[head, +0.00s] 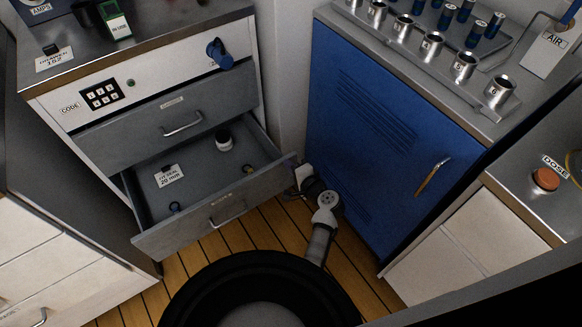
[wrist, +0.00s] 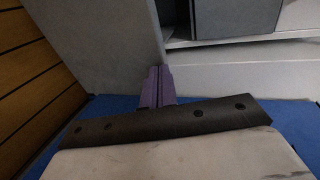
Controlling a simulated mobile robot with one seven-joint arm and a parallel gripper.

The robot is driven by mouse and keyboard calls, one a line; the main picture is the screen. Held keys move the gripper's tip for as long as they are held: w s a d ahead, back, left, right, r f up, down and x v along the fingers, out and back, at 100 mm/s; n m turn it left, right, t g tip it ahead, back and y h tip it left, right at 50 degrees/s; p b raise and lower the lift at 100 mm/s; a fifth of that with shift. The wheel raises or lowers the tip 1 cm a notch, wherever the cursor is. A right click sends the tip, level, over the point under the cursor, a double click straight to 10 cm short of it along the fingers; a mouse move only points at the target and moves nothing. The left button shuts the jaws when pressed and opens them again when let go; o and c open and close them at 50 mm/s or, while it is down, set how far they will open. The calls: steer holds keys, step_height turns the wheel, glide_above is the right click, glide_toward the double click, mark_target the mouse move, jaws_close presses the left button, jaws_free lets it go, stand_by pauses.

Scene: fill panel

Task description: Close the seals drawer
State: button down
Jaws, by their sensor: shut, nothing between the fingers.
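The seals drawer (head: 216,210) is the lower drawer of the left cabinet and stands pulled well out. Inside lie a white card label (head: 169,176), a dark-topped white jar (head: 224,140) and a few small rings (head: 176,207). My gripper (head: 297,174) is at the right end of the drawer front, low beside the blue cabinet. In the wrist view its purple fingers (wrist: 157,86) are together and empty, beside a grey panel edge (wrist: 105,45). I cannot tell whether they touch the drawer.
White cupboards flank both sides. Some wooden floor (head: 190,262) shows below the open drawer.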

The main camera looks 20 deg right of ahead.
steer(key=w+a+b, duration=0.3)
steer(key=w+b, duration=0.1)
steer(key=w, duration=0.7)
steer(key=w+a+b, duration=0.3)
steer(key=w+a, duration=0.1)
steer(key=w, duration=0.8)
steer(key=shift+w+a+r+b, duration=0.2)
steer(key=shift+a+b, duration=0.1)
steer(key=shift+b, duration=0.05)
steer(key=shift+r, duration=0.1)
